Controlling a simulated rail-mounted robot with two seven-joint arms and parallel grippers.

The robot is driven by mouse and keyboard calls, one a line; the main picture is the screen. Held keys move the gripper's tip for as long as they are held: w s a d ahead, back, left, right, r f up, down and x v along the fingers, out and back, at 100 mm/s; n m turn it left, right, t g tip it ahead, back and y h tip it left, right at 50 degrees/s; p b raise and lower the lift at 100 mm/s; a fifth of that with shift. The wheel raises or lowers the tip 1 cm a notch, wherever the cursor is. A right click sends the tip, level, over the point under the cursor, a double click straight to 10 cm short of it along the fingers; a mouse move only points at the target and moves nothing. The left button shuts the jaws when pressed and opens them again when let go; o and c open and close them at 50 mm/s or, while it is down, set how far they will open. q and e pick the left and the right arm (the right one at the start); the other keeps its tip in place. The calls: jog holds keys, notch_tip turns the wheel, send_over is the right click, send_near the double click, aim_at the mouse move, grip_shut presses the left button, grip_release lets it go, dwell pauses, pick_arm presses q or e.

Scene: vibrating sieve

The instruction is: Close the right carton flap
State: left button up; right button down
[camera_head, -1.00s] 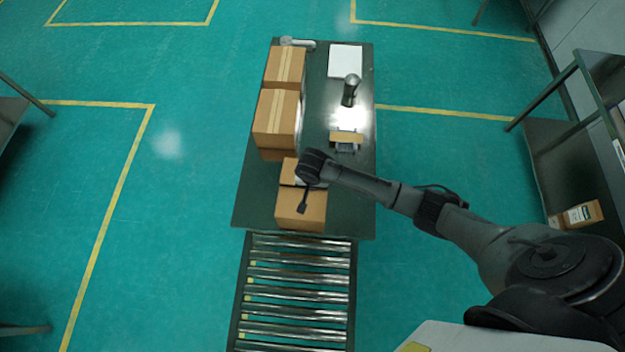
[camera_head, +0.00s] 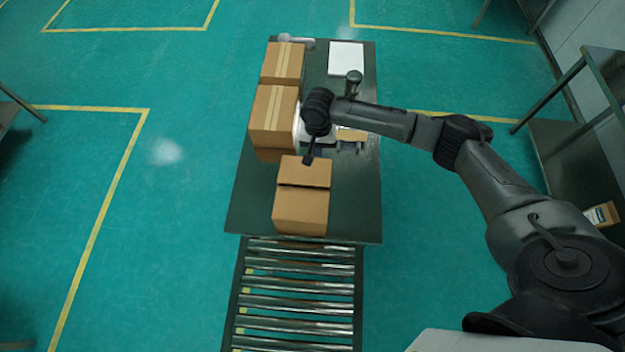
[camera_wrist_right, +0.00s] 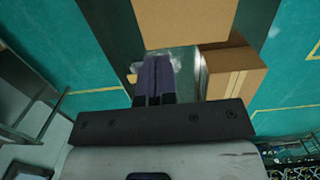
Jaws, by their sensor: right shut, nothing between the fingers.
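The brown carton (camera_head: 300,212) stands at the near end of the dark green table. Its top shows a near flap and a far flap (camera_head: 305,171), both lying roughly flat, with a narrow dark gap between them. I cannot tell which one is the right flap. My right gripper (camera_head: 308,159) is shut and empty, pointing down at the far edge of the carton; I cannot tell whether it touches. In the right wrist view its dark fingers (camera_wrist_right: 154,78) are together, below a plain carton face (camera_wrist_right: 185,22). My left gripper is not in view.
Two taped boxes stand at the table's left edge, a nearer one (camera_head: 273,108) and a farther one (camera_head: 284,62). A white sheet (camera_head: 346,58) lies at the back right. A roller conveyor (camera_head: 295,292) meets the table's near end. The table right of the carton is clear.

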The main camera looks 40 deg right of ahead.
aim_at(315, 184)
jog(key=shift+y, duration=0.3)
jog(key=f, duration=0.4)
jog(key=s+a+f, duration=0.1)
jog(key=f, duration=0.4)
jog(key=s+a+f, duration=0.1)
jog(key=f, duration=0.3)
jog(key=shift+a+f+p, duration=0.1)
jog(key=shift+f+p, duration=0.25)
jog(key=shift+a+f+p, duration=0.1)
jog(key=shift+f+p, duration=0.15)
jog(key=shift+p, duration=0.15)
jog(key=shift+s+a+f, duration=0.1)
jog(key=shift+f, duration=0.15)
jog(key=shift+r, duration=0.15)
